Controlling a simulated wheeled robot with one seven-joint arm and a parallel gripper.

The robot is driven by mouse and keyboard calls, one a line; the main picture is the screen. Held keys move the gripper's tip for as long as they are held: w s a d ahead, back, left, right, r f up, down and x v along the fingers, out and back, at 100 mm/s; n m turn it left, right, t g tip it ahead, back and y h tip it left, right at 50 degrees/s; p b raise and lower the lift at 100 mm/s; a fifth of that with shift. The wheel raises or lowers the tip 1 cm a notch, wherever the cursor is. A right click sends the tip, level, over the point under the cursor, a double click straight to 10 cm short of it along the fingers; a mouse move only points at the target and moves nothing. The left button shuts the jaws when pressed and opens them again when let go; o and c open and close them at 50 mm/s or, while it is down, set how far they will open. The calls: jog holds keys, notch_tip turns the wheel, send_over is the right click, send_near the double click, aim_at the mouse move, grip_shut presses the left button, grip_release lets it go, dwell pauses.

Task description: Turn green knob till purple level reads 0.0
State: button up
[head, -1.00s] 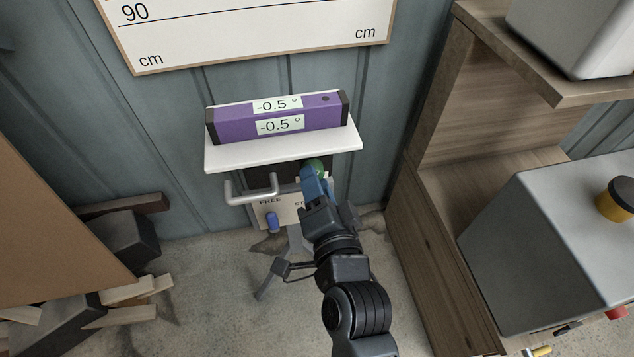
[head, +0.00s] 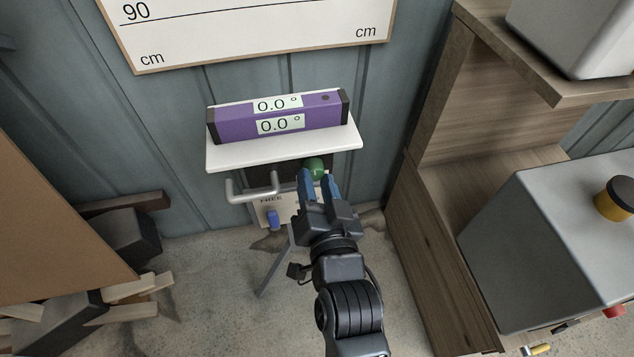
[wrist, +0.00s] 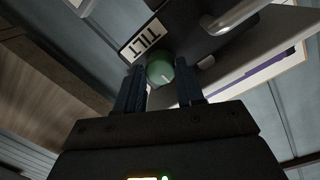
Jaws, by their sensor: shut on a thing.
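The purple level (head: 240,120) lies on a white shelf plate (head: 280,150), and both of its displays read 0.0°. The green knob (head: 315,168) is below the right part of the plate. It also shows in the wrist view (wrist: 160,70), with a light index mark on its face, below a label reading "TILT". My gripper (head: 316,185) reaches up from below, with its two blue fingers on either side of the knob. In the wrist view the fingers (wrist: 160,88) flank the knob, shut on it.
A grey handle bar (head: 245,190) sticks out left of the knob, and a blue lever (head: 273,220) sits below it. A tripod leg (head: 274,275) stands beneath. A wooden shelf unit (head: 440,230) is at the right, and scrap wood (head: 130,290) lies at lower left.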

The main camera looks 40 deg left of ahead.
jog(key=shift+f, duration=0.1)
jog(key=o, duration=1)
jog(key=shift+o, duration=0.2)
jog(key=v, duration=0.7)
jog(key=shift+s+d+b, duration=0.25)
jog(key=shift+d+b, duration=0.05)
jog(key=shift+b, duration=0.15)
